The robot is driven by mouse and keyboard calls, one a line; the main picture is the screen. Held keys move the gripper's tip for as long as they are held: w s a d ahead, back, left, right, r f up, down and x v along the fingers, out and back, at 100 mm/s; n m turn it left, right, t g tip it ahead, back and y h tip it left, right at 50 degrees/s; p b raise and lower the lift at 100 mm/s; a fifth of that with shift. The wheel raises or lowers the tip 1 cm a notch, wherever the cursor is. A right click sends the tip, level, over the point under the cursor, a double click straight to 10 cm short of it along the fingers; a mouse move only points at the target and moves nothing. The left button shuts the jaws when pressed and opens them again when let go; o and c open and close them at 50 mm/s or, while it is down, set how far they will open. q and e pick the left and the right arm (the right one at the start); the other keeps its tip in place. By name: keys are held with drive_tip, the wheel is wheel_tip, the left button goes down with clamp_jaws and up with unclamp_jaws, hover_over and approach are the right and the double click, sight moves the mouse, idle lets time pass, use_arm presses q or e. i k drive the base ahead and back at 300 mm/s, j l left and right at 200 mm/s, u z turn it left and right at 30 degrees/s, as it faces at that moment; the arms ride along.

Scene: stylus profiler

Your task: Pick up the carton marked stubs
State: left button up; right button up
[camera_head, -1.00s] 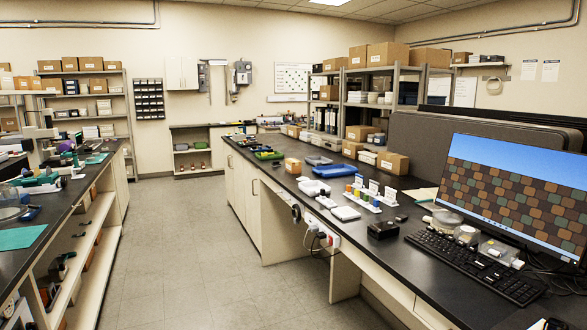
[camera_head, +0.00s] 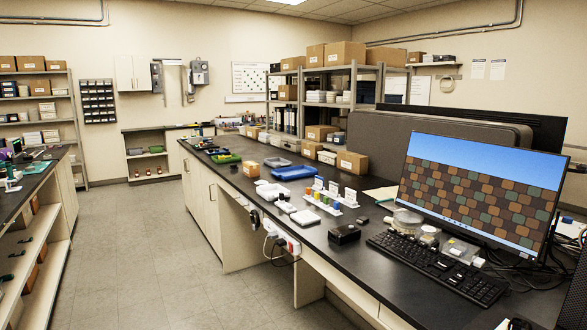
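Several brown cartons with small white labels are in view, but no label is readable, so I cannot tell which one is marked stubs. A carton (camera_head: 351,164) stands on the right bench near the grey divider. A smaller orange-brown carton (camera_head: 251,169) stands farther left on that bench. Another carton (camera_head: 317,133) and a low carton (camera_head: 311,150) are behind them. More cartons sit on top of the middle rack, including a large one (camera_head: 345,54), and on the left rack (camera_head: 31,63). Neither of my grippers is in view.
The long black bench (camera_head: 330,238) holds a monitor (camera_head: 480,190), a keyboard (camera_head: 437,268), a black box (camera_head: 344,234), trays and a blue tray (camera_head: 294,173). A second bench (camera_head: 58,178) stands at the left. The grey floor (camera_head: 150,250) between them is clear.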

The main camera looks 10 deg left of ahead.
sight(251, 169)
drive_tip(key=i+j+z, duration=0.4)
drive_tip(key=i+j, duration=0.15)
drive_tip(key=i, duration=0.2)
drive_tip(key=i+j+z, duration=0.35)
drive_tip(key=i+j, duration=0.35)
drive_tip(key=j, duration=0.1)
